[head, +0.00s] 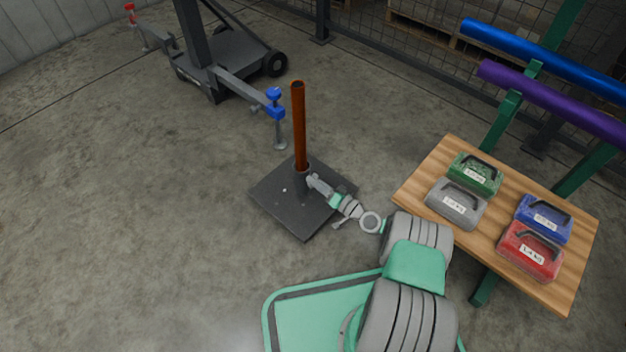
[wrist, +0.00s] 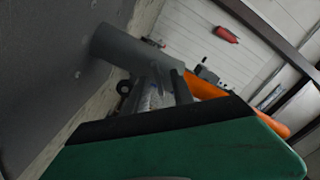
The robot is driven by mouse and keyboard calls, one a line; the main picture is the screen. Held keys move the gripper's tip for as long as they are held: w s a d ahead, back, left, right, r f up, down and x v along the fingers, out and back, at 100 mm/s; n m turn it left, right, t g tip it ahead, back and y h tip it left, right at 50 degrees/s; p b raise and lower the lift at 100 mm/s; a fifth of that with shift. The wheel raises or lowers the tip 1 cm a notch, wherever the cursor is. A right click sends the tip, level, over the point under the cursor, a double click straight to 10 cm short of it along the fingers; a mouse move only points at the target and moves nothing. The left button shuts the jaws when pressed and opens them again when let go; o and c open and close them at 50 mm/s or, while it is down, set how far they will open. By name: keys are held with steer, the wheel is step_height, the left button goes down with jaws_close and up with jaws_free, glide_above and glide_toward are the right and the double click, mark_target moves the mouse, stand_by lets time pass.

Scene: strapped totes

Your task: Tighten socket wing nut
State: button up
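An orange-brown pole (head: 299,125) stands upright in a short dark socket (head: 301,184) on a square black base plate (head: 275,197). In the wrist view the grey socket tube (wrist: 124,48) rises from the dark plate (wrist: 55,60), and the orange pole (wrist: 205,88) shows beyond it, partly hidden. My gripper (head: 313,182) is low beside the socket, on its right side, with its tips at or very near the tube. In the wrist view its fingers (wrist: 155,92) reach toward the tube. I cannot make out the wing nut or whether the fingers hold it.
A wooden-topped table (head: 415,187) at right carries green, grey, blue and red cases. Blue and purple tubes (head: 545,60) lie on a green rack behind it. A dark wheeled stand (head: 225,55) with a blue-clamped outrigger (head: 275,103) is near the pole. The floor at left is clear.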

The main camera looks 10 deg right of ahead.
steer(key=shift+d, duration=0.15)
steer(key=shift+c, duration=0.8)
jaws_close()
steer(key=shift+m, duration=0.3)
